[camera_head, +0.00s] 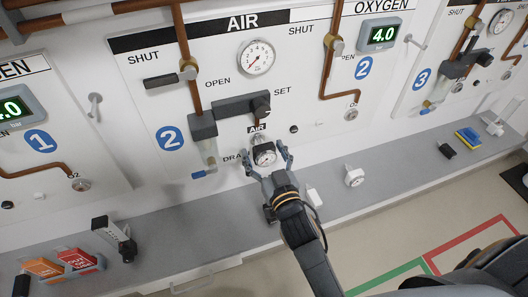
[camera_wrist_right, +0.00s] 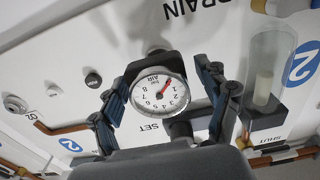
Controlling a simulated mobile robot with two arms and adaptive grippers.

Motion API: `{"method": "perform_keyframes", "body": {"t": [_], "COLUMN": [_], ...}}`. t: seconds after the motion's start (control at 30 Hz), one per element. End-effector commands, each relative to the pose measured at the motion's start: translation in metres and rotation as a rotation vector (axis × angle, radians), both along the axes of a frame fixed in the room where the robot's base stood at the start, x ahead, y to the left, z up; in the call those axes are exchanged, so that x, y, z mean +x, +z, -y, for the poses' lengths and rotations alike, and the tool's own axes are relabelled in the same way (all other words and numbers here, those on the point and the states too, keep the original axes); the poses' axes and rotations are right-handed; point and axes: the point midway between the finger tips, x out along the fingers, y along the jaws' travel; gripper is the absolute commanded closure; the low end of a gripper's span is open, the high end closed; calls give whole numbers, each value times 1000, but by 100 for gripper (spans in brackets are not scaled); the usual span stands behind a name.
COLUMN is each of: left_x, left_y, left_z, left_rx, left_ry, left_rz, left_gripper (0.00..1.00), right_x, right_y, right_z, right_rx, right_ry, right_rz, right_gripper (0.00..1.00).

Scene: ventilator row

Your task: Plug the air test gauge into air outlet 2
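The air test gauge (camera_head: 264,155), a round white dial marked AIR in a dark housing, is at the panel directly under the small AIR label (camera_head: 257,128) of bay 2. It fills the middle of the wrist view (camera_wrist_right: 159,92), dial facing me. My right gripper (camera_head: 267,159) has its fingers on both sides of the gauge. In the wrist view the fingers (camera_wrist_right: 165,92) stand apart, with a visible gap at the right of the dial. Air outlet 2 is hidden behind the gauge, so how deep it sits cannot be told. My left gripper is not in view.
A grey bench (camera_head: 185,222) runs below the panel. A dark device (camera_head: 115,239) and an orange tag holder (camera_head: 62,265) stand at left. The regulator bowl (camera_head: 208,152) hangs left of the gauge.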

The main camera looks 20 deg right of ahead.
Motion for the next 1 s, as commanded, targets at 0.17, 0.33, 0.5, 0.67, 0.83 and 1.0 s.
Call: {"method": "perform_keyframes", "body": {"t": [0.17,0.33,0.5,0.67,0.83,1.0], "left_x": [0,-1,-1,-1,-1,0], "left_y": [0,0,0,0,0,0], "left_z": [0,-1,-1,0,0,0], "left_rx": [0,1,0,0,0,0], "left_ry": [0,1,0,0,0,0], "left_rz": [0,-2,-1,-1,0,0], "left_gripper": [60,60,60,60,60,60], "right_x": [0,-4,-26,-59,-90,-111], "right_y": [-1,-2,-3,-3,-2,-2], "right_z": [0,0,1,2,3,4], "right_rx": [0,0,2,1,1,1], "right_ry": [0,0,0,-1,-1,-1], "right_rz": [-1,-5,-6,-7,-6,-3], "right_gripper": [22,22,22,22,22,22]}}
